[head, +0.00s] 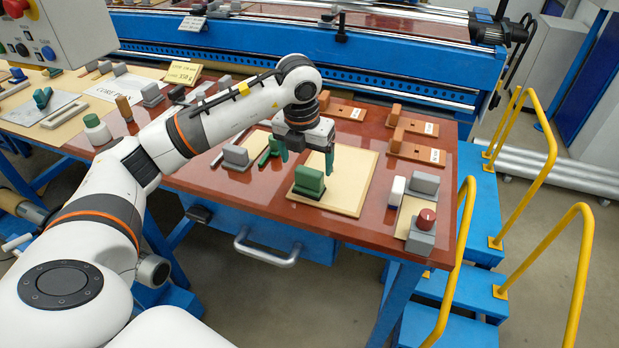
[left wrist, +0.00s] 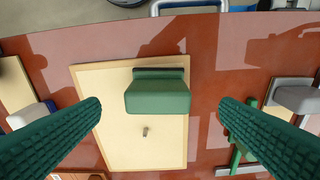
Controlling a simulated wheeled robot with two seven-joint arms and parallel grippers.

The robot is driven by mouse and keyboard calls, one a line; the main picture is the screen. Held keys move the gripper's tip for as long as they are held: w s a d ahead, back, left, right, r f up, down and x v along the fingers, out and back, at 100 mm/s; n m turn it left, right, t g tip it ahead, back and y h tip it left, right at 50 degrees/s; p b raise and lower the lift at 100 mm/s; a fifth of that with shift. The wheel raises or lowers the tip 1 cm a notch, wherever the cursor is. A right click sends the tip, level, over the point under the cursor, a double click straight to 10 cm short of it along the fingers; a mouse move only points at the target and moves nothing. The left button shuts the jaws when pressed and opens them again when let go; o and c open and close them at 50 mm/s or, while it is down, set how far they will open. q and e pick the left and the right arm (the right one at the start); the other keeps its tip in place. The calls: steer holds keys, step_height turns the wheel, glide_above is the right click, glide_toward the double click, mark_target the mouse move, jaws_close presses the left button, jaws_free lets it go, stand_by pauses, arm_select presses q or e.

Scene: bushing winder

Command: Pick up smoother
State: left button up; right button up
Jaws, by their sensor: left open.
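A green block-shaped tool (head: 309,181), which may be the smoother, sits on a pale wooden board (head: 350,185) on the red-brown table. My left gripper (head: 306,160) hangs just above and behind it with its green fingers spread and nothing between them. In the left wrist view the green block (left wrist: 158,92) lies between and beyond the two ribbed fingers, apart from both. A small metal peg (left wrist: 145,132) shows on the board beside the block. No label names the smoother. My right gripper is not in view.
Grey blocks (head: 236,155) and a green tool (head: 268,150) lie left of the board. Orange-brown holders (head: 394,115) stand behind. A grey block with a red knob (head: 426,219) and a white-and-blue block (head: 396,190) are at the right. Yellow handrails (head: 548,165) stand beyond the table's right edge.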

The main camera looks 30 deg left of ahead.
mark_target(309, 171)
arm_select(q)
steer(key=shift+w+f, duration=0.1)
steer(key=shift+f, duration=0.25)
steer(key=f, duration=0.1)
steer(key=f+p, duration=0.1)
steer(key=f, duration=0.1)
steer(key=f+p, duration=0.1)
steer(key=f, duration=0.1)
steer(key=shift+w, duration=0.35)
steer(key=shift+f, duration=0.15)
steer(key=shift+w, duration=0.1)
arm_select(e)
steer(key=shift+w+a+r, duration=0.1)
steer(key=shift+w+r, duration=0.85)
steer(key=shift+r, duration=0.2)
arm_select(q)
steer(key=shift+c, duration=1)
steer(key=c, duration=0.9)
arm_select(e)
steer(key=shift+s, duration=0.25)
